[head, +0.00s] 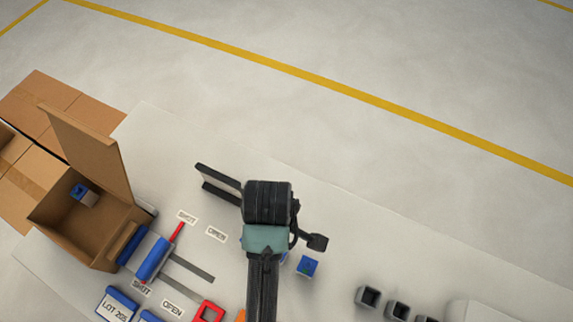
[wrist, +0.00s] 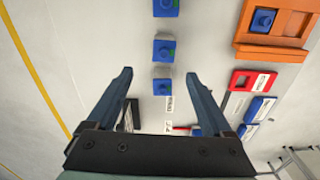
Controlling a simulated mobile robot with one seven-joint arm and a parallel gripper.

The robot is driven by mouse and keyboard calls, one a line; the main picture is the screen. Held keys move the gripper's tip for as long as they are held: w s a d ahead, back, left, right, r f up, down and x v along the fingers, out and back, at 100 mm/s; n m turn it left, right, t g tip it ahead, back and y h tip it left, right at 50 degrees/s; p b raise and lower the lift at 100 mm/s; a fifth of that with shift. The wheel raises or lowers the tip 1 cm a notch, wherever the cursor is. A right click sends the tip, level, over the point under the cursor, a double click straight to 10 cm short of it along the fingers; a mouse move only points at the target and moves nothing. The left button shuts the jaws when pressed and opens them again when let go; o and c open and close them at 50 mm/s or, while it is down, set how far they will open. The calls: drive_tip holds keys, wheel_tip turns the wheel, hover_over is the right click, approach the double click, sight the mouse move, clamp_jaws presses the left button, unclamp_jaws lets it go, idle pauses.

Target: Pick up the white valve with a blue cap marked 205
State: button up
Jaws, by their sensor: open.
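In the wrist view several blue-capped pieces stand in a line on the pale table: one at the top edge (wrist: 165,7), one below it (wrist: 164,49), and a smaller one (wrist: 162,85) between my fingertips in the picture. Their markings are too small to read, so I cannot tell which is 205. My gripper (wrist: 158,76) is open, with nothing between its fingers. In the head view my gripper (head: 202,177) is above the table, pointing left. A blue-capped piece (head: 308,265) is right of my arm; another (head: 82,192) lies inside the open cardboard box.
The cardboard box (head: 110,220) has a raised flap. A blue and red lever device (head: 153,258) sits beside it, near SHUT and OPEN labels. A "LOT 205" blue-edged sign (head: 117,304) is at lower left. An orange tray (wrist: 290,46) holds another blue-capped piece. Grey square cups (head: 368,296) stand right.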

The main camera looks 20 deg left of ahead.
drive_tip(key=shift+s+f, duration=0.1)
drive_tip(key=shift+s, duration=0.1)
wheel_tip(320, 180, down, 7)
drive_tip(key=shift+s+d+r, duration=0.1)
drive_tip(key=shift+s+r, duration=0.05)
drive_tip(key=shift+d+f+p, duration=0.15)
drive_tip(key=shift+f+p, duration=0.25)
drive_tip(key=shift+f, duration=1.1)
drive_tip(key=shift+d+f+p, duration=0.1)
drive_tip(key=shift+f+p, duration=0.3)
drive_tip(key=shift+f, duration=1.05)
drive_tip(key=shift+c, duration=0.2)
clamp_jaws()
